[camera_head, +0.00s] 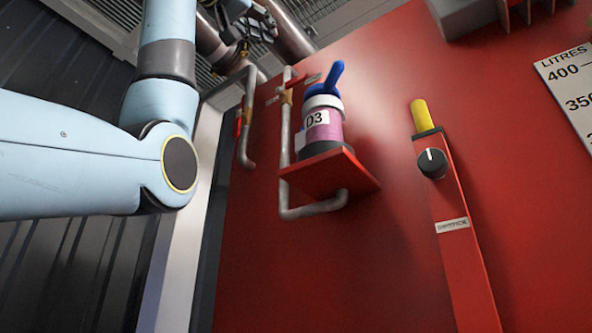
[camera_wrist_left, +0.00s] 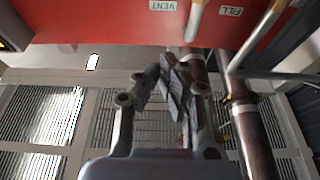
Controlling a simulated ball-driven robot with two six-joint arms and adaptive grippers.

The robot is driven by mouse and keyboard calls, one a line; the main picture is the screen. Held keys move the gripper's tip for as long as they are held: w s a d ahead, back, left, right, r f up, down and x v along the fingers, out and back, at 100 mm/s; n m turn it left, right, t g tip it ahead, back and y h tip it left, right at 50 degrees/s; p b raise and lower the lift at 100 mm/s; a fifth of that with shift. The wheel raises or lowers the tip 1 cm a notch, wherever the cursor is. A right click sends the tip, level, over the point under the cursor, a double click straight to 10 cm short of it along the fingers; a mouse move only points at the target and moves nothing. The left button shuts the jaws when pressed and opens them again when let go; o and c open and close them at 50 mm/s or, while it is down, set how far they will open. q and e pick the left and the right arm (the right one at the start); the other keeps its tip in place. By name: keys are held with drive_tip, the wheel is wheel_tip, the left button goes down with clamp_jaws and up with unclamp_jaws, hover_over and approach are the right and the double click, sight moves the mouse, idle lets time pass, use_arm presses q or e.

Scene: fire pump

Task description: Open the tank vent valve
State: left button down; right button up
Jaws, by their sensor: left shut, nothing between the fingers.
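The VENT label (camera_wrist_left: 163,5) shows upside down at the top of the left wrist view, beside a grey pipe (camera_wrist_left: 196,18). In the head view, two thin grey pipes, one on the left (camera_head: 247,115) and one on the right (camera_head: 285,135), run down the red tank's left side, with small red parts and a brass-coloured fitting (camera_head: 285,97). I cannot tell which is the vent valve's handle.
A FILL label (camera_wrist_left: 231,11) sits beside another pipe. A thick brown pipe (camera_wrist_left: 253,140) runs close to the gripper's right in the wrist view. A pink D3 bottle (camera_head: 322,128) stands on a red shelf (camera_head: 340,172). A yellow-topped gauge (camera_head: 420,115) is further right on the tank.

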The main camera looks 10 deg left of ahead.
use_arm(q)
wheel_tip(320, 180, up, 4)
drive_tip(key=p, duration=0.5)
hover_over(291, 84)
drive_tip(key=s+d, duration=0.1)
drive_tip(key=s, duration=0.1)
drive_tip(key=shift+s+f, duration=0.2)
drive_tip(key=shift+f, duration=1)
drive_tip(key=shift+s+f, duration=0.15)
drive_tip(key=shift+f, duration=1.05)
drive_tip(key=shift+w, duration=0.1)
